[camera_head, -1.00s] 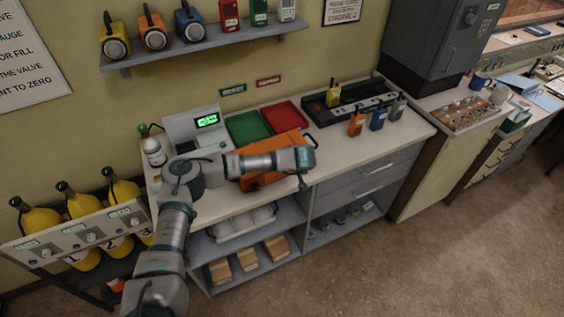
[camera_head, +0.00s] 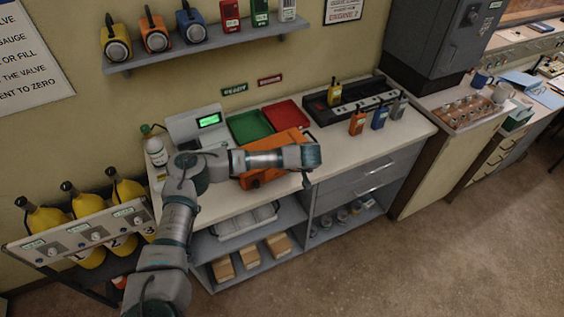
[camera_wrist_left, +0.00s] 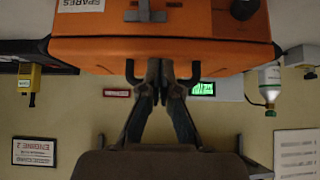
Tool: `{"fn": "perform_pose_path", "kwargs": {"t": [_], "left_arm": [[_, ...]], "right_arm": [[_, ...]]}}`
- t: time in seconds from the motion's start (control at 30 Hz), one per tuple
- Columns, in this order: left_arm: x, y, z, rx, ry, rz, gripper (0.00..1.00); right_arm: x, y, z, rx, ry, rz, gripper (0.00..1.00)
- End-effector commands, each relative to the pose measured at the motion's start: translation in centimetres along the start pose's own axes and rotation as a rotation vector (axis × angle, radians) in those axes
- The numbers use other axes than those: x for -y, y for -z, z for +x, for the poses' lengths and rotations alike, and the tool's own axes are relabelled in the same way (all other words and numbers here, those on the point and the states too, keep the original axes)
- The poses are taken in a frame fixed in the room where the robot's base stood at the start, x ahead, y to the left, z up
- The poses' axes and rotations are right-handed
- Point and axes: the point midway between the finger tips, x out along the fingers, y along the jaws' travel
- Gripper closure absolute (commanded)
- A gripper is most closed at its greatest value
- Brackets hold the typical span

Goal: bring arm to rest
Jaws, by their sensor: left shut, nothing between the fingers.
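My left arm reaches in from the lower left in the head view, over the counter. Its left gripper (camera_wrist_left: 161,68) shows in the left wrist view, fingers together and empty. Parts of a black handle show on both sides of the fingers. I cannot tell whether they touch it. In the head view the case (camera_head: 290,140) lies on the counter, partly hidden behind my forearm. My right gripper is in neither view.
The counter (camera_head: 340,150) holds a green tray (camera_head: 250,126), a red tray (camera_head: 284,114), a scale with a lit display (camera_head: 209,120), a white bottle (camera_head: 154,150) and several radios (camera_head: 357,122). Yellow cylinders (camera_head: 83,205) stand at left. A shelf (camera_head: 210,45) hangs above. Floor is clear at right.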

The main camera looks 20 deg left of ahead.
Motion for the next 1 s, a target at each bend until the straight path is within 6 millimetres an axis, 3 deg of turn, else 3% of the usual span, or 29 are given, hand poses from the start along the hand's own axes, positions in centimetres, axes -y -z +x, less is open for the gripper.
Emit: {"fn": "perform_pose_path", "kwargs": {"t": [0.2, 0.4, 0.77, 0.83, 0.93, 1.0], "left_arm": [[-0.1, -5.4, -1.9, 0.001, -0.003, 0.006, 1.00], [-0.2, -8.4, -3.4, -0.001, -0.002, 0.005, 1.00], [0.0, -9.4, -3.8, 0.007, -0.002, 0.000, 1.00], [-0.2, -10.5, -3.5, 0.047, -0.002, -0.010, 1.00], [-0.9, -14.6, -2.8, 0.207, -0.003, -0.053, 1.00], [-1.6, -19.4, -2.6, 0.396, 0.005, -0.118, 1.00]], "right_arm": [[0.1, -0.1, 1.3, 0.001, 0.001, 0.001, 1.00], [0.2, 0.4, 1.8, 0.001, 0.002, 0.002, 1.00], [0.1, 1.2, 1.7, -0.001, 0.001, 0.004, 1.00], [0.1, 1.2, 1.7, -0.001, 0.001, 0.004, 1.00], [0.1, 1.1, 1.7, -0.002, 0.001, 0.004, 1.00], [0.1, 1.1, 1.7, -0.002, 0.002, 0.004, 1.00]]}}
